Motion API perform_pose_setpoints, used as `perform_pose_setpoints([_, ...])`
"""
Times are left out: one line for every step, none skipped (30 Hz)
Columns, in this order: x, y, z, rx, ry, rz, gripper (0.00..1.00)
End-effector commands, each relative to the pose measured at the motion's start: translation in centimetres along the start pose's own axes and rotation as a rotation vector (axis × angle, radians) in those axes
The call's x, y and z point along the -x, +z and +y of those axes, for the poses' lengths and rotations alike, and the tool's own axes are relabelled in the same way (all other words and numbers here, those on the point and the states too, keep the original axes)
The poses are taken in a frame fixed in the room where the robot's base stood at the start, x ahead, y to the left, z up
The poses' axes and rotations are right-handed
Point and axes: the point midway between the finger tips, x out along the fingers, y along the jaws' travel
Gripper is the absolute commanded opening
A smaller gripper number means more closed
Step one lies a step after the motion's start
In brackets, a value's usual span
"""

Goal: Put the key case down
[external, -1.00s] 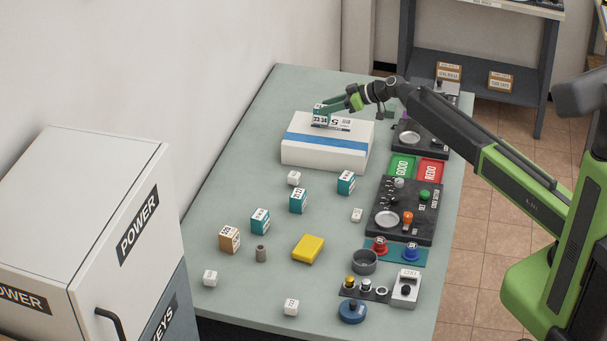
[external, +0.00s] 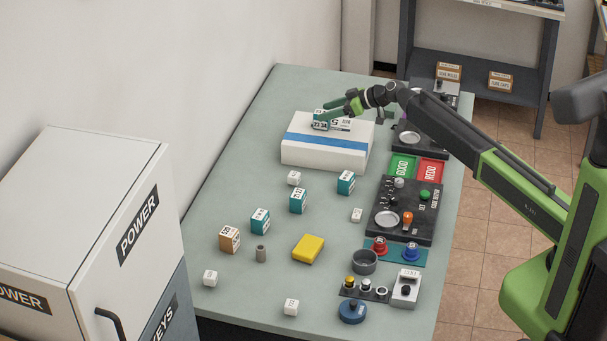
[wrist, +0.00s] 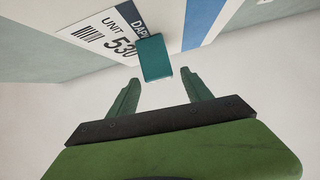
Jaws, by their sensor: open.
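The teal key case (external: 320,125) with a white numbered label is on top of the white parcel (external: 318,154), at its back left beside the printed label. In the wrist view the key case (wrist: 155,59) shows its plain teal side, just beyond my fingertips and over the edge of the "UNIT 530" label. My gripper (external: 337,109) is directly to the right of the case in the external view. In the wrist view my gripper (wrist: 160,82) has its two green fingers spread, with a gap between them and the case.
The parcel has a blue stripe. Teal cases (external: 346,183) and a yellow block (external: 308,249) stand on the table (external: 230,190) in front. A black control panel (external: 405,205) and the green GOOD pad (external: 402,168) lie to the right. The wall is close on the left.

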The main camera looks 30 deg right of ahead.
Motion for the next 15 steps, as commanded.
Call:
perform_pose_setpoints([0.6,-0.2,0.0,0.0,0.001,0.0,0.58])
perform_pose_setpoints([1.0,-0.2,-0.1,-0.001,0.001,0.0,0.58])
perform_pose_setpoints([1.6,-0.3,-0.1,-0.001,0.001,0.0,0.58])
perform_pose_setpoints([2.1,-0.3,-0.1,-0.001,0.001,0.0,0.58])
perform_pose_setpoints([2.7,-0.3,-0.2,-0.002,0.001,0.0,0.58])
perform_pose_setpoints([3.6,-0.4,-0.2,-0.002,0.0,0.0,0.58])
perform_pose_setpoints([4.4,-0.4,-0.2,-0.002,0.001,0.0,0.58])
perform_pose_setpoints([5.1,-0.4,-0.2,-0.001,0.001,0.0,0.58])
perform_pose_setpoints([6.2,-0.5,-0.2,-0.001,0.002,0.0,0.58])
perform_pose_setpoints([7.0,-0.5,-0.2,-0.001,0.002,0.0,0.58])
perform_pose_setpoints([7.8,-0.5,-0.2,-0.001,0.002,0.0,0.58])
perform_pose_setpoints([8.8,-0.5,-0.2,-0.002,0.002,0.0,0.58])
perform_pose_setpoints([9.5,-0.5,-0.2,-0.002,0.001,0.0,0.58])
perform_pose_setpoints([10.2,-0.5,-0.2,-0.001,0.001,0.0,0.58])
perform_pose_setpoints([10.9,-0.4,-0.2,-0.001,0.001,0.001,0.58])
